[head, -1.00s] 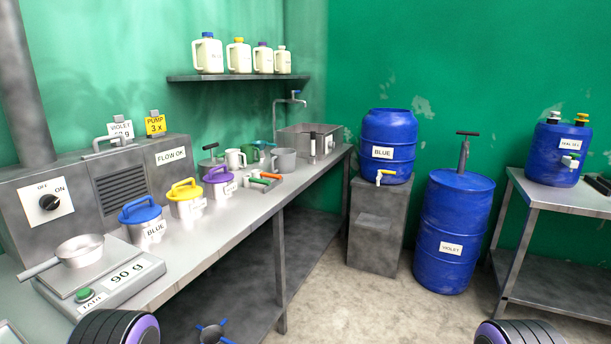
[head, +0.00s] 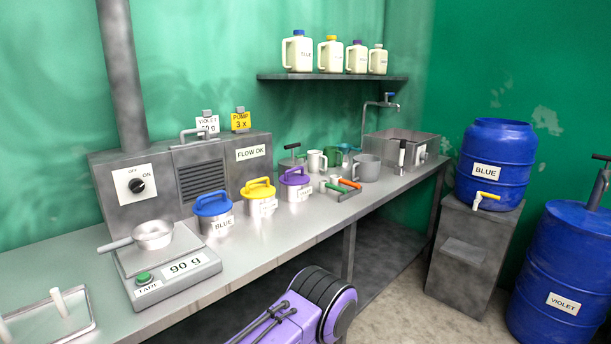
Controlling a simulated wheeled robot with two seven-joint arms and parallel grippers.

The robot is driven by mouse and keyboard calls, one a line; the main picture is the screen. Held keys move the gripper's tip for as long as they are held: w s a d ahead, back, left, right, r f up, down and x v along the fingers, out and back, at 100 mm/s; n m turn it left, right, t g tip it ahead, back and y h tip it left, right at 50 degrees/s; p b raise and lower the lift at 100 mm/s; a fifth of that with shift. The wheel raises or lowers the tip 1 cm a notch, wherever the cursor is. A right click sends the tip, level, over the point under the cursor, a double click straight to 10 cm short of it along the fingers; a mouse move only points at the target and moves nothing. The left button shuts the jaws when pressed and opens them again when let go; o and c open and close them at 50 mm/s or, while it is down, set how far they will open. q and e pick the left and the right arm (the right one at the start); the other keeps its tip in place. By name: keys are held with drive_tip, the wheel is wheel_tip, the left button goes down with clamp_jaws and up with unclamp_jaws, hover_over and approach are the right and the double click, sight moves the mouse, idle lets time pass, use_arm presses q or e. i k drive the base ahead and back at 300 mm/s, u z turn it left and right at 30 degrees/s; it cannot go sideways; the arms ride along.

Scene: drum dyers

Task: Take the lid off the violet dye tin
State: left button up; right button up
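The violet dye tin (head: 296,190) stands on the metal bench, the rightmost in a row of three tins. Its purple lid (head: 295,176) with an arched handle is on it. The tin's own label is too small to read. To its left are the tin with the yellow lid (head: 258,188) and the BLUE tin with the blue lid (head: 212,203). A purple and black part of my arm shows at the bottom middle, below the bench edge. Neither gripper's fingers are in view.
A scale (head: 172,277) reading 90 g holds a pan (head: 153,235) at the bench's left. A glass tray (head: 45,325) lies at front left. Tools with green and orange handles (head: 341,187) and mugs (head: 366,168) are right of the tins. Blue drums (head: 495,155) stand at right.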

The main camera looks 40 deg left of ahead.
sight(291, 178)
drive_tip(key=z, duration=0.05)
drive_tip(key=i, duration=2.65)
drive_tip(key=u, duration=0.6)
